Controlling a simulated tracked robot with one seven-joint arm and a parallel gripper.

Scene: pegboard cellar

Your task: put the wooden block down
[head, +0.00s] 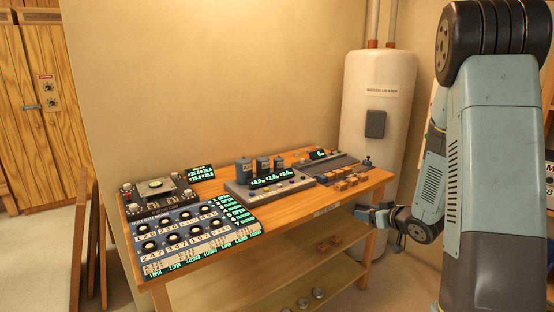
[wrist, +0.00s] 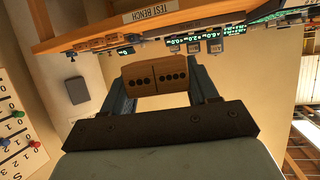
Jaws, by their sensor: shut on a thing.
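The wooden block (wrist: 154,79) is brown, with a seam down its middle and dark round holes in both halves. It sits between the two fingers of my gripper (wrist: 150,88) in the wrist view, and the gripper is shut on it. In the head view my gripper (head: 372,215) is beside the right end of the wooden bench (head: 325,210), lower than its top. I cannot make out the held block clearly in that view.
Several small wooden blocks (head: 346,183) lie at the bench top's right front. The lower shelf (head: 270,270) holds small round things. A white tank (head: 376,95) stands behind.

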